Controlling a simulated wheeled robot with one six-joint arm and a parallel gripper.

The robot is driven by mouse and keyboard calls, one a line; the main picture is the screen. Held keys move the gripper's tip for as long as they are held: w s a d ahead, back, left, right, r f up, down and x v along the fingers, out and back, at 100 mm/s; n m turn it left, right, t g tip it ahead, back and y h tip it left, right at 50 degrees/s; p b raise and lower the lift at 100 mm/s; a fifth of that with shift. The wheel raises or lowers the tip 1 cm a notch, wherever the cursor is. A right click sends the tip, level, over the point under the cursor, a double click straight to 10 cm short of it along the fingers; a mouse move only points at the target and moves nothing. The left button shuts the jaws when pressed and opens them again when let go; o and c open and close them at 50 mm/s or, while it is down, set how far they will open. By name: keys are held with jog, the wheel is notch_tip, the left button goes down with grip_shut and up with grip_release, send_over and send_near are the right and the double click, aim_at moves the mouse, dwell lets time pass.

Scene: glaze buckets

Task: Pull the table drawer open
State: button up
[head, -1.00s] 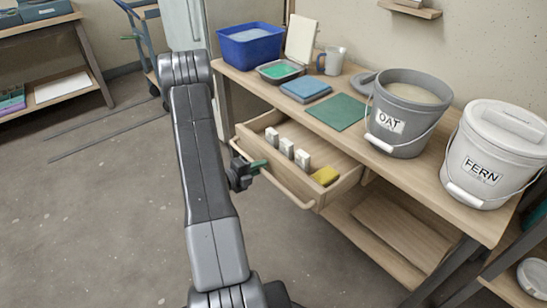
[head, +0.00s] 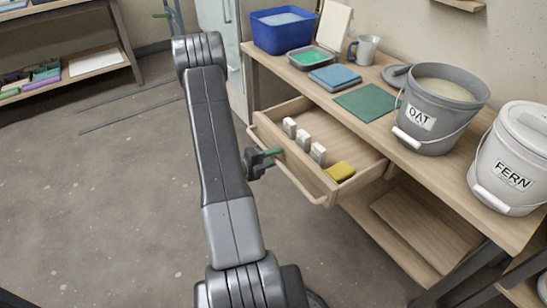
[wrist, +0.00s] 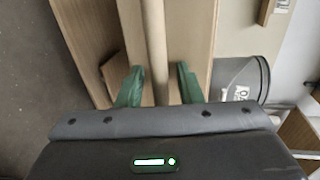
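The table drawer (head: 352,140) is a light wooden drawer pulled well out from under the worktop. A long wooden bar handle (head: 288,168) runs along its front. My gripper (head: 272,152) is at this handle, near its middle-left. In the wrist view, the handle bar (wrist: 156,40) passes between the two green fingers of my gripper (wrist: 159,80). The fingers are apart, with a gap visible on the right side of the bar. The left finger is close to the bar; I cannot tell whether it touches.
The drawer holds several white blocks (head: 303,139) and a yellow sponge (head: 341,171). The floor (head: 130,200) at left is clear.

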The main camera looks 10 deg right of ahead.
jog(key=p+v, duration=0.2)
jog(key=v, duration=1.1)
jog(key=shift+a, duration=0.35)
jog(key=shift+s+r, duration=0.1)
jog(key=shift+b+x, duration=1)
jog(key=shift+x, duration=5.9)
